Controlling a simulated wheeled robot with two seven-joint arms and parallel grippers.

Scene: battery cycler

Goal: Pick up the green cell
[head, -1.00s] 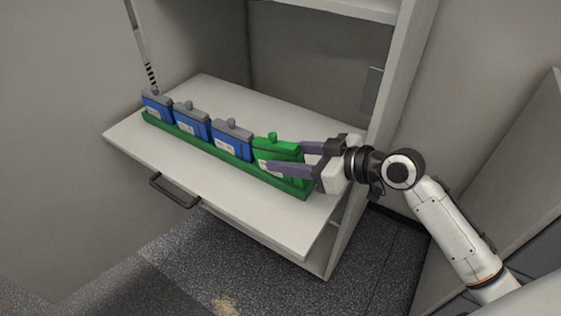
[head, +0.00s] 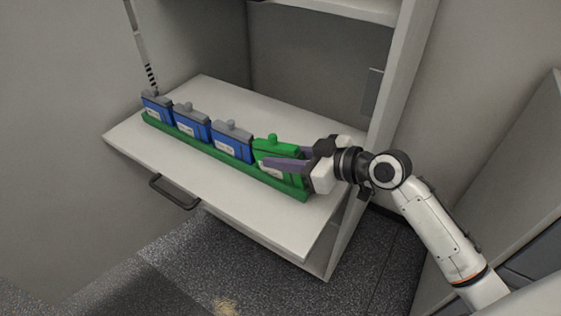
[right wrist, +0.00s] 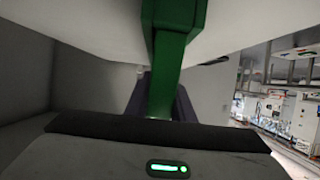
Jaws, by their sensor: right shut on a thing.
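The green cell (head: 272,147) stands upright at the right end of the green tray (head: 200,149), in line with several blue cells (head: 233,143). My right gripper (head: 284,158) reaches in from the right and is shut on the green cell, one purple finger along its front face. The far finger is mostly hidden behind the cell. In the right wrist view the green cell (right wrist: 160,98) shows between the two fingers. I cannot tell any gap between the cell and the tray. My left gripper is not in view.
The tray rests on a pale pull-out shelf (head: 220,205) with a dark handle (head: 174,191) at its front. The cabinet's side upright (head: 385,80) stands close behind my right gripper. The shelf's front part is clear.

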